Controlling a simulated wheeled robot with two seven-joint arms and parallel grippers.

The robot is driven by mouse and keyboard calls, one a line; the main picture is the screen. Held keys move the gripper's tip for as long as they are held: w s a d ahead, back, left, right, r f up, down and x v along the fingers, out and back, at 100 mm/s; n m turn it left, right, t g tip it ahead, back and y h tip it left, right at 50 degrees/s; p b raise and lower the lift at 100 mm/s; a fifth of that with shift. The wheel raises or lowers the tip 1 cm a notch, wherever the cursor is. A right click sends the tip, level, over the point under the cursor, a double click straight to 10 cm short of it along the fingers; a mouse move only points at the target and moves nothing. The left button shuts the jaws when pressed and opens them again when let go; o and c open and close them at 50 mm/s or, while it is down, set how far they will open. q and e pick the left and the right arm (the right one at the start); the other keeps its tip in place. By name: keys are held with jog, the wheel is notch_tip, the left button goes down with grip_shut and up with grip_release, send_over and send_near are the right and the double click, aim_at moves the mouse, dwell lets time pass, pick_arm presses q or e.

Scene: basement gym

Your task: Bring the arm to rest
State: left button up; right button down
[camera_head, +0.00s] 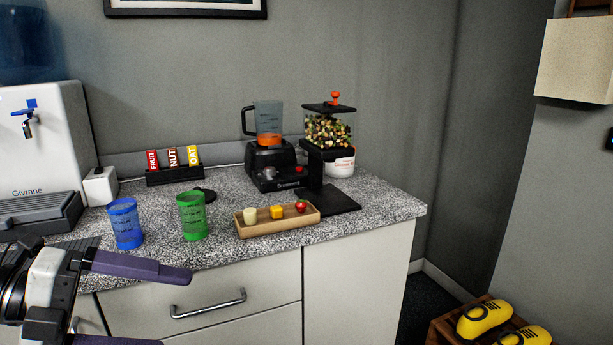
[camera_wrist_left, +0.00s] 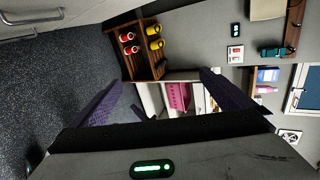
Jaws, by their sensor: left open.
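My left gripper (camera_head: 175,309) is at the lower left of the head view, in front of the counter's drawers. Its two purple fingers are spread apart with nothing between them. In the left wrist view the fingers (camera_wrist_left: 160,78) also stand wide apart and empty, facing the open room. My left arm comes in from the left edge, and most of it is out of view. My right arm and gripper do not show in either view.
The speckled counter (camera_head: 360,217) holds a blue cup (camera_head: 125,224), a green cup (camera_head: 193,216), a wooden tray (camera_head: 280,225), a blender (camera_head: 267,150) and a dispenser (camera_head: 328,135). Floor (camera_wrist_left: 50,100) is clear in the left wrist view.

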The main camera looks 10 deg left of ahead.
pick_arm(q)
notch_tip(320, 180, down, 16)
jog(key=w+a+n+t+y+p, duration=0.1)
jog(key=n+t+y+p, duration=0.3)
jog(key=n, duration=0.7)
jog(key=w+a+n+t+y+b, duration=0.1)
jog(key=a+n+t+y, duration=0.1)
jog(key=n+t, duration=0.6)
jog(key=s+d+f+n+g+y+p, duration=0.1)
jog(key=s+d+f+n+g, duration=0.3)
jog(key=s+f, duration=0.4)
jog(key=s+d+f+n+g+y+p, duration=0.1)
jog(key=s+d+f+n+g, duration=0.4)
jog(key=f, duration=0.5)
jog(key=s+d+n, duration=0.1)
jog(key=s+d, duration=0.1)
jog(key=d, duration=0.1)
jog(key=shift+s+g+y, duration=0.3)
jog(key=shift+s, duration=0.05)
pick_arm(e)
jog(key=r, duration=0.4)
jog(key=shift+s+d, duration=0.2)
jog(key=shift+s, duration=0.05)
